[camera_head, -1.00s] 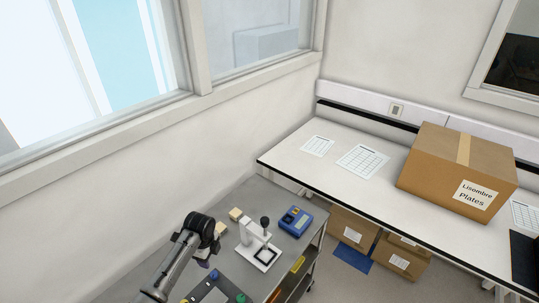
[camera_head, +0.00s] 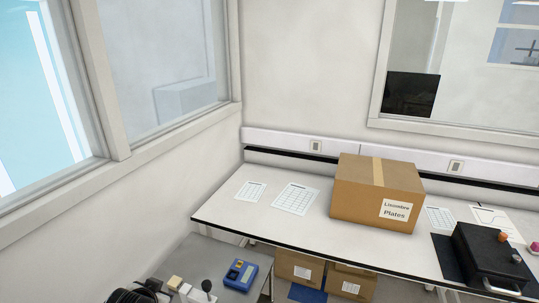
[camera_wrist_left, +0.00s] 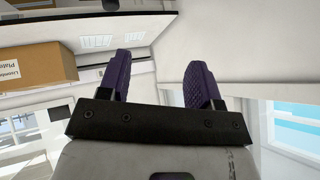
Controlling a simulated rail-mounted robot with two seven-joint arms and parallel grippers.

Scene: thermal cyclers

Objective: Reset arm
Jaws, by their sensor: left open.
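My left gripper (camera_wrist_left: 160,80) shows in the left wrist view with its two purple fingers apart and nothing between them. Behind the gap are bare wall and part of the white bench. In the head view only a dark part of my left arm (camera_head: 132,296) shows at the bottom left edge, and its fingers are out of the picture. My right gripper is in neither view.
A white bench (camera_head: 262,222) holds a cardboard box (camera_head: 350,205), paper sheets and a black device (camera_head: 490,255) at right. A grey cart (camera_head: 195,252) with a blue device (camera_head: 241,272) stands at lower left. Boxes (camera_head: 352,280) sit under the bench.

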